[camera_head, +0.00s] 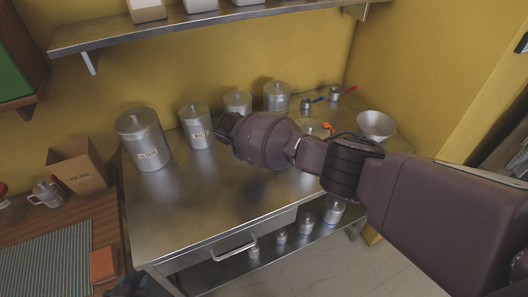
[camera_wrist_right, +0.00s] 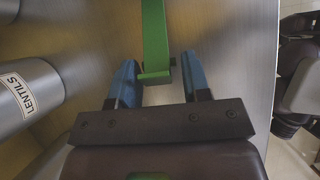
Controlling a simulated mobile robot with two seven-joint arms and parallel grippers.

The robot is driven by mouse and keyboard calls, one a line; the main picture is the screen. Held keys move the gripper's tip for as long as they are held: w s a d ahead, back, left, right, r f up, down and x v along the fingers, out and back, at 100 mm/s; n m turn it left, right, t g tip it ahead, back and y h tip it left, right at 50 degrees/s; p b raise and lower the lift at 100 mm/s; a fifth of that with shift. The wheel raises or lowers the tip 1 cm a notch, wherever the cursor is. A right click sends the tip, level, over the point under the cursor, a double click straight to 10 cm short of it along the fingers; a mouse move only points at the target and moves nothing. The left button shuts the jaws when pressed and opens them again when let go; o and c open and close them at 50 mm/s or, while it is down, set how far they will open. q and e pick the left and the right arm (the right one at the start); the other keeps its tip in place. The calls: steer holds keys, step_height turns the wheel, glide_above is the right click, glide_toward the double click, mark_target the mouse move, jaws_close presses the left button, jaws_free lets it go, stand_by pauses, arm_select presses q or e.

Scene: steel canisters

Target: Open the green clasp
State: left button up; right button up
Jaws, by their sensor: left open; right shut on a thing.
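The green clasp (camera_wrist_right: 154,40) is a long flat green bar with a short crosspiece at its near end, in the right wrist view. My right gripper (camera_wrist_right: 158,62) has its blue fingers on either side of that end and is shut on it. In the head view my right arm comes in from the right, and the right gripper (camera_head: 228,125) is at the canisters, mostly hidden behind its own wrist. The clasp is hidden there. My left gripper (camera_head: 130,287) shows only in part at the bottom edge, dark, in front of the steel table; it is open and apart from the clasp.
Steel canisters (camera_head: 143,140) stand along the back of the steel table (camera_head: 190,215). A LENTILS canister (camera_wrist_right: 25,92) is close left of my right gripper. A metal bowl (camera_head: 375,125) stands right. A shelf (camera_head: 200,25) overhangs the back. The table's front is clear.

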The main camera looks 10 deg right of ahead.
steer(key=shift+s+a+f+b, duration=0.2)
steer(key=shift+f+b, duration=0.1)
steer(key=shift+f, duration=0.45)
steer(key=shift+s+a+f+b, duration=0.15)
steer(key=shift+f+b, duration=0.1)
steer(key=shift+f, duration=0.5)
jaws_close()
steer(key=shift+w, duration=0.1)
steer(key=o, duration=1.3)
jaws_free()
steer(key=shift+w, duration=0.1)
steer(key=shift+r, duration=0.15)
steer(key=p+v, duration=0.1)
steer(key=v, duration=0.9)
steer(key=shift+a+r+p, duration=0.2)
steer(key=shift+r+p, duration=0.1)
steer(key=shift+p, duration=0.1)
